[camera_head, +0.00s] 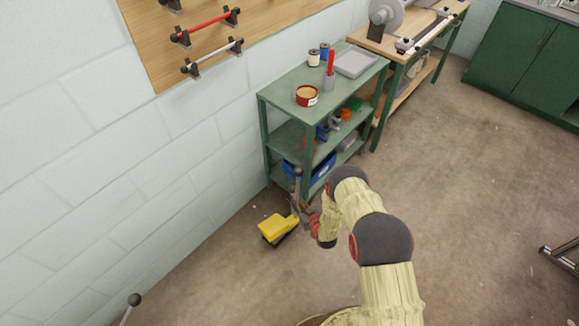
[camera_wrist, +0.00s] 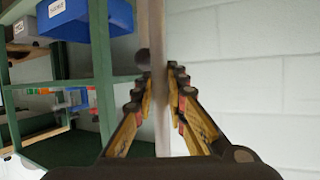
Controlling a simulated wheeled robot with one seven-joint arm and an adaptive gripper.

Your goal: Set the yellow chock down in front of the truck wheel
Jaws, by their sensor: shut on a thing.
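The yellow chock (camera_head: 277,228) is low beside the green shelf unit, near the white wall. A dark block or shadow shows under its lower right edge, and I cannot tell whether it touches the floor. A thin grey upright handle with a dark knob (camera_head: 298,171) rises beside it. My gripper (camera_head: 303,213) is at this handle, partly hidden by my own wrist. In the wrist view my gripper (camera_wrist: 160,76) has its fingers closed on a pale upright rod (camera_wrist: 157,30). The truck wheel is not seen in either view.
The green shelf unit (camera_head: 273,143) stands just behind the chock and holds bins and cans. A knobbed rod (camera_head: 132,304) stands at the lower left by the white wall (camera_head: 90,180). A workbench (camera_head: 393,45) is behind. Open brown floor (camera_head: 470,200) lies to the right.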

